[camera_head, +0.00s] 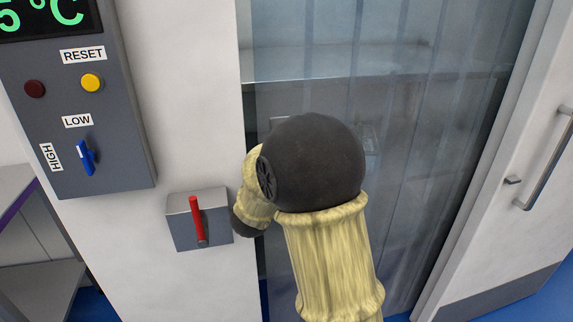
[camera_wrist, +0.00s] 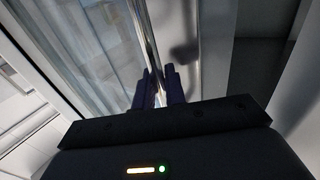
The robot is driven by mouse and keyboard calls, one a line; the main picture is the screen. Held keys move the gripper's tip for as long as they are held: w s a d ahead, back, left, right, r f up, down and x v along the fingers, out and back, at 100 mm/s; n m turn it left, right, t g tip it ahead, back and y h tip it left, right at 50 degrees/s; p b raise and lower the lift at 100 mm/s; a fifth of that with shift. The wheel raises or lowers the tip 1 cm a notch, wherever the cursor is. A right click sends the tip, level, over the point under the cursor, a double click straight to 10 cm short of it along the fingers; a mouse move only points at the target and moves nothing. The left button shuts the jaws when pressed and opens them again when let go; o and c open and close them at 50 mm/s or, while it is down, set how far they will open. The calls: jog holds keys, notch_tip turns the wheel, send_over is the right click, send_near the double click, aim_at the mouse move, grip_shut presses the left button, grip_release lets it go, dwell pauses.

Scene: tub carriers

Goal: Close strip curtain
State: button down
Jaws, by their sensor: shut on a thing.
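The strip curtain (camera_head: 420,130) hangs in the doorway as clear, see-through strips covering most of the opening. In the wrist view the strips (camera_wrist: 85,40) fill the upper left. A pale upright bar (camera_wrist: 145,35) runs along the strips' edge, down between the fingers. My gripper (camera_wrist: 158,80) is shut on this bar, its dark fingers on either side. In the head view my arm hides the gripper and part of the curtain's left side. A narrow gap shows between the curtain's left edge and the door frame.
A grey box with a red lever (camera_head: 197,218) is on the white wall, close left of my arm. A control panel (camera_head: 75,110) with buttons and a blue switch is above it. A white door with a metal handle (camera_head: 548,160) stands at the right. A metal shelf (camera_head: 340,62) shows behind the strips.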

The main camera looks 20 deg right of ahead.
jog(key=shift+w+a+r, duration=0.1)
jog(key=shift+r, duration=0.15)
jog(key=c, duration=1.6)
grip_release()
jog(key=shift+f, duration=0.1)
jog(key=shift+o, duration=0.2)
jog(key=shift+f, duration=0.1)
jog(key=b+v, duration=0.1)
jog(key=v, duration=1.6)
jog(key=shift+b, duration=0.35)
jog(key=shift+a, duration=0.15)
